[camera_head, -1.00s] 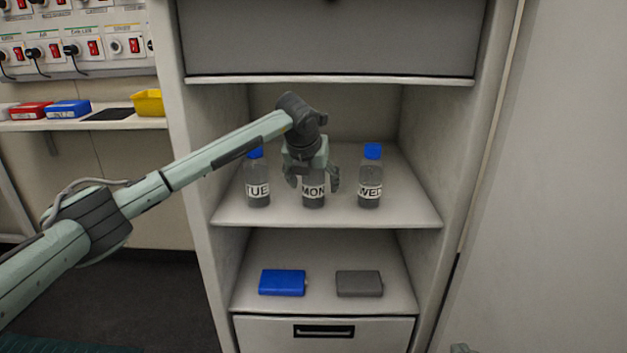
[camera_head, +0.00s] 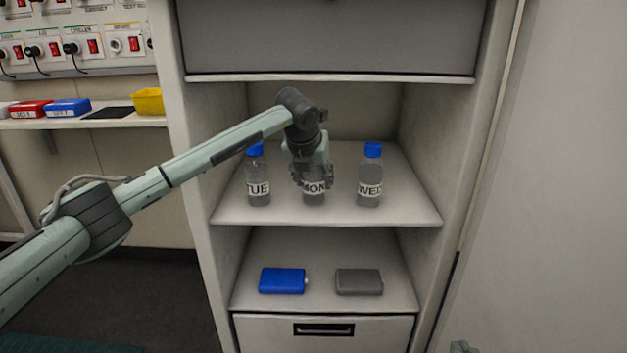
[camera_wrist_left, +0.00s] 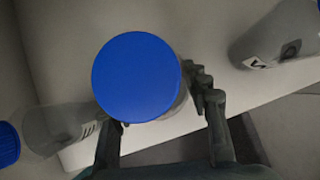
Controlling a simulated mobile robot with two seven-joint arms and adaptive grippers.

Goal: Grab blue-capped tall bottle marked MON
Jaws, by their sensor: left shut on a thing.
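The bottle marked MON (camera_head: 314,199) stands upright in the middle of the upper shelf. My left gripper (camera_head: 313,180) reaches down over it and is shut on its upper part; the gripper hides the bottle's cap in the head view. In the left wrist view the round blue cap (camera_wrist_left: 136,77) shows from above, with the fingers on either side of the bottle below it. The bottle appears still on the shelf. A small grey part of my right gripper (camera_head: 462,348) shows at the bottom edge; its fingers cannot be made out.
Blue-capped bottles marked TUE (camera_head: 258,188) and WED (camera_head: 370,188) stand close on either side. Cabinet walls flank the upper shelf (camera_head: 400,212), with a grey panel (camera_head: 330,40) above. A blue box (camera_head: 282,281) and a grey box (camera_head: 359,282) lie on the lower shelf.

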